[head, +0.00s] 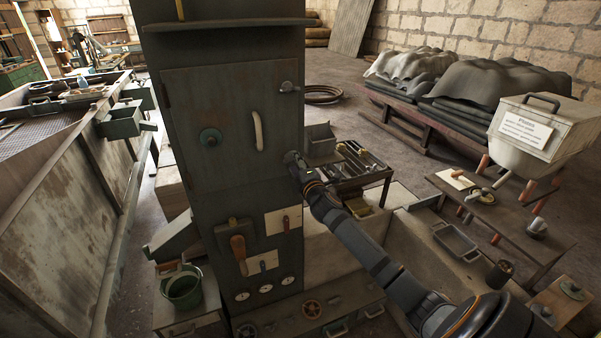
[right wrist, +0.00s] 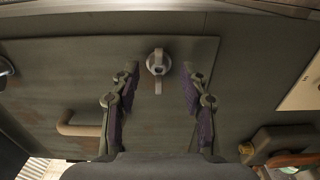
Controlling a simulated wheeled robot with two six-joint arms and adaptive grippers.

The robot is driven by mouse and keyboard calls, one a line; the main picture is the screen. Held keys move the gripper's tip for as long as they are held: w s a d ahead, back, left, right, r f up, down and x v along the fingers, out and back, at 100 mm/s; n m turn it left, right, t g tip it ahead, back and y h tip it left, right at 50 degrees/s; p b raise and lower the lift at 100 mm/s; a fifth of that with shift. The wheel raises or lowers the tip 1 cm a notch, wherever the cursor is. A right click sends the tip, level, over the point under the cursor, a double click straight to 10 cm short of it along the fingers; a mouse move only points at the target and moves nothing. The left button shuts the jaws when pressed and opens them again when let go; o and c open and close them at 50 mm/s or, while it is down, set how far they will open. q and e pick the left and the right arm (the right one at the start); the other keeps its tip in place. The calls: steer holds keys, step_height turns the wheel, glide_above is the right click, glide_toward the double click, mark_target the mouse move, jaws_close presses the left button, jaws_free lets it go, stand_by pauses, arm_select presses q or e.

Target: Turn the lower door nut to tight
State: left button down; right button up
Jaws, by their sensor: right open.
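The lower door nut (right wrist: 158,63) is a small grey metal wing-like piece on the door's edge, seen in the right wrist view. It sits ahead of and between the two fingertips, with gaps on both sides. My right gripper (right wrist: 159,75) is open and faces the door; no finger appears to touch the nut. In the head view my right gripper (head: 294,160) is at the door's lower right corner and hides the lower nut. The cabinet door (head: 190,105) looks closed. The upper door nut (head: 288,87) shows above the gripper. My left gripper is not in view.
Below are a wooden-handled lever (head: 238,250) and gauges. A tool tray (head: 350,168) stands close behind my right arm. A green bucket (head: 183,288) is at lower left.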

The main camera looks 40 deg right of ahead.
steer(key=v, duration=1)
steer(key=shift+s, duration=0.15)
steer(key=s+d+f+m+g, duration=0.2)
steer(key=d+f, duration=0.1)
steer(key=f, duration=0.6)
steer(key=s+d+f+m+g+h, duration=0.1)
steer(key=s+d+f+m+g, duration=0.15)
steer(key=f, duration=0.65)
steer(key=s+d+f+m+g, duration=0.2)
steer(key=d+f, duration=0.1)
steer(key=f, duration=0.7)
steer(key=s+f+m+g, duration=0.25)
steer(key=s+f, duration=0.45)
steer(key=f, duration=0.5)
steer(key=s+a+f+m+g+y+b, duration=0.15)
steer(key=s+a+f, duration=0.25)
steer(key=s+f, duration=0.4)
steer(key=s+a+f+m+g+y+p, duration=0.1)
steer(key=s+a+f+g, duration=0.25)
steer(key=s+f, duration=0.35)
steer(key=s+a+f+m+g+y, duration=0.1)
steer(key=s+a+f, duration=0.3)
steer(key=s, duration=0.5)
steer(key=s+a+f+m+g+y, duration=0.1)
steer(key=s+a+f+m, duration=0.1)
steer(key=s+a+f, duration=0.3)
steer(key=s+a, duration=0.3)
steer(key=shift+s+a+b, duration=0.35)
steer(key=shift+s+a, duration=0.05)
